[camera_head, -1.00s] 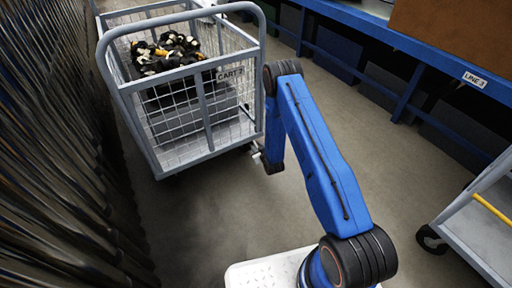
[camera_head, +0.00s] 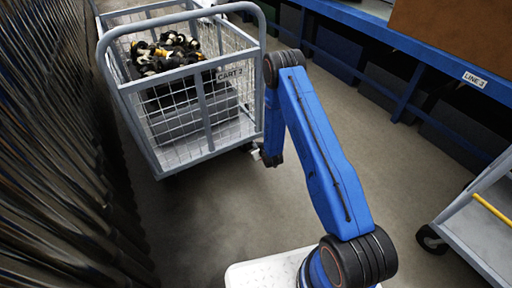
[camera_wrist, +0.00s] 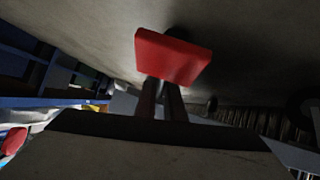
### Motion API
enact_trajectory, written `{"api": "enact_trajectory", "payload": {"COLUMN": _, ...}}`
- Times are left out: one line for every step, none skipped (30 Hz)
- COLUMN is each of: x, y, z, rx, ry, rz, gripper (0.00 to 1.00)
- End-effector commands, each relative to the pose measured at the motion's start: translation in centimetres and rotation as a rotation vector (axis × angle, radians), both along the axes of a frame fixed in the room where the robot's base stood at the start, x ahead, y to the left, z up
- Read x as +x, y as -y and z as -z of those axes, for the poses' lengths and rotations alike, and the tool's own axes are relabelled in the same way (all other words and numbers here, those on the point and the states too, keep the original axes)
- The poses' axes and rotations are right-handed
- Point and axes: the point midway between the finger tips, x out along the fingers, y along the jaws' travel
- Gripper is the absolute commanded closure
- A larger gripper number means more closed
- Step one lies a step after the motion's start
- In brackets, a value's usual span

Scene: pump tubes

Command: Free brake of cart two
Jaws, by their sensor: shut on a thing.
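Cart two (camera_head: 203,88), a grey wire-mesh cart labelled "CART 2", stands at the upper left in the head view. My gripper (camera_head: 257,153) is low beside the cart's near right corner, mostly hidden behind my wrist. In the wrist view a red brake pedal (camera_wrist: 174,56) is at the tips of my two narrow, dark fingers (camera_wrist: 162,92). The fingers are close together and shut on the pedal. The pedal's link to the cart and the wheel by it are not clear.
Black and yellow parts (camera_head: 165,52) lie in the cart. A row of dark tubes (camera_head: 60,150) runs along the left. A blue bench (camera_head: 420,45) stands at the upper right. Another grey cart (camera_head: 485,225) stands at the right edge. The floor between is clear.

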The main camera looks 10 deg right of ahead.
Motion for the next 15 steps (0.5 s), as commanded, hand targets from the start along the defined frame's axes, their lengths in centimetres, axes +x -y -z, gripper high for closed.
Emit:
{"api": "enact_trajectory", "payload": {"x": 0.1, "y": -0.1, "z": -0.4, "rx": -0.009, "ry": -0.024, "rz": -0.001, "gripper": 1.00}}
{"api": "enact_trajectory", "payload": {"x": 0.1, "y": -0.1, "z": -0.5, "rx": -0.015, "ry": -0.043, "rz": 0.000, "gripper": 1.00}}
{"api": "enact_trajectory", "payload": {"x": 0.1, "y": -0.1, "z": -0.6, "rx": -0.023, "ry": -0.067, "rz": -0.001, "gripper": 1.00}}
{"api": "enact_trajectory", "payload": {"x": 0.0, "y": -0.1, "z": -0.7, "rx": -0.028, "ry": -0.085, "rz": 0.000, "gripper": 1.00}}
{"api": "enact_trajectory", "payload": {"x": 0.0, "y": -0.1, "z": -0.7, "rx": -0.034, "ry": -0.104, "rz": 0.000, "gripper": 1.00}}
{"api": "enact_trajectory", "payload": {"x": 0.0, "y": -0.1, "z": -0.9, "rx": -0.041, "ry": -0.126, "rz": -0.001, "gripper": 1.00}}
{"api": "enact_trajectory", "payload": {"x": 0.0, "y": -0.1, "z": -1.0, "rx": -0.047, "ry": -0.144, "rz": -0.002, "gripper": 1.00}}
{"api": "enact_trajectory", "payload": {"x": 0.0, "y": -0.1, "z": -1.0, "rx": -0.052, "ry": -0.159, "rz": -0.001, "gripper": 1.00}}
{"api": "enact_trajectory", "payload": {"x": -0.1, "y": -0.1, "z": -1.1, "rx": -0.060, "ry": -0.181, "rz": -0.002, "gripper": 1.00}}
{"api": "enact_trajectory", "payload": {"x": -0.1, "y": -0.1, "z": -1.1, "rx": -0.065, "ry": -0.196, "rz": -0.001, "gripper": 1.00}}
{"api": "enact_trajectory", "payload": {"x": 0.0, "y": -0.1, "z": -1.2, "rx": -0.069, "ry": -0.209, "rz": -0.001, "gripper": 1.00}}
{"api": "enact_trajectory", "payload": {"x": -0.1, "y": 0.0, "z": -1.3, "rx": -0.075, "ry": -0.228, "rz": -0.001, "gripper": 1.00}}
{"api": "enact_trajectory", "payload": {"x": -0.1, "y": 0.0, "z": -1.3, "rx": -0.078, "ry": -0.241, "rz": 0.000, "gripper": 1.00}}
{"api": "enact_trajectory", "payload": {"x": -0.1, "y": 0.0, "z": -1.4, "rx": -0.082, "ry": -0.251, "rz": -0.001, "gripper": 1.00}}
{"api": "enact_trajectory", "payload": {"x": -0.1, "y": 0.0, "z": -1.4, "rx": -0.086, "ry": -0.266, "rz": -0.001, "gripper": 1.00}}
